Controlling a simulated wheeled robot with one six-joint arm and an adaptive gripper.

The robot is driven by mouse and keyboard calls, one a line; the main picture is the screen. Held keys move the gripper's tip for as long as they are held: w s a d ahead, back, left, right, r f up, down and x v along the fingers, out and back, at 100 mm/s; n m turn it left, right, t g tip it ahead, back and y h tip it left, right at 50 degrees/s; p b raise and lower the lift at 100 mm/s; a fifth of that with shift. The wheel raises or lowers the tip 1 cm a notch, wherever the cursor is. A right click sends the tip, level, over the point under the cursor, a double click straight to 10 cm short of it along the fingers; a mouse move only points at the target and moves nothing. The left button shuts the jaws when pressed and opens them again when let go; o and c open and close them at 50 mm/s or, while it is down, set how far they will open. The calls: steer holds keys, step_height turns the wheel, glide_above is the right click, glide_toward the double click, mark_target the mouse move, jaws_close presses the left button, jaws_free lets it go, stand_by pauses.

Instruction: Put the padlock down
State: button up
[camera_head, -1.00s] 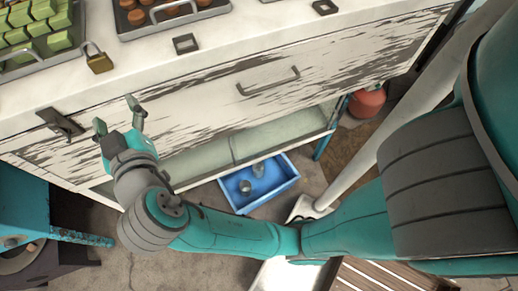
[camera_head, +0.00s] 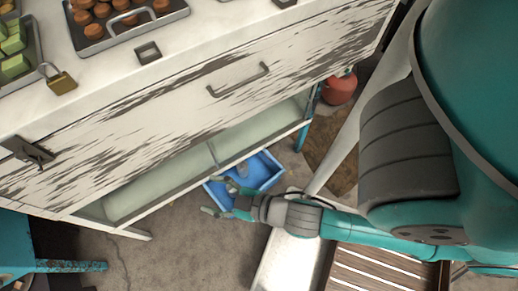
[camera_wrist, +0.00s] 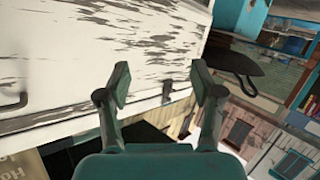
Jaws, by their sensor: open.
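The brass padlock (camera_head: 61,82) sits on the white counter top near its front edge, at the upper left of the head view, with its shackle up. My gripper (camera_head: 216,197) is open and empty, low in front of the cabinet and over the edge of the blue bin, well apart from the padlock. In the wrist view the two fingers of my gripper (camera_wrist: 160,90) stand wide apart with nothing between them. The padlock is not seen in the wrist view.
The white worn cabinet (camera_head: 150,125) has a drawer handle (camera_head: 238,80) and a dark latch (camera_head: 28,150). A blue bin (camera_head: 262,172) stands on the floor. Trays of green blocks (camera_head: 14,65) and brown pieces (camera_head: 122,15) are on the counter. A wooden slatted crate (camera_head: 375,270) lies lower right.

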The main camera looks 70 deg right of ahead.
steer(key=s+d+r+m, duration=0.1)
steer(key=s+d+m, duration=0.1)
steer(key=s, duration=1.2)
steer(key=shift+s+d+r+m+h, duration=0.15)
steer(key=shift+s+r+m+h, duration=0.25)
steer(key=shift+m, duration=0.3)
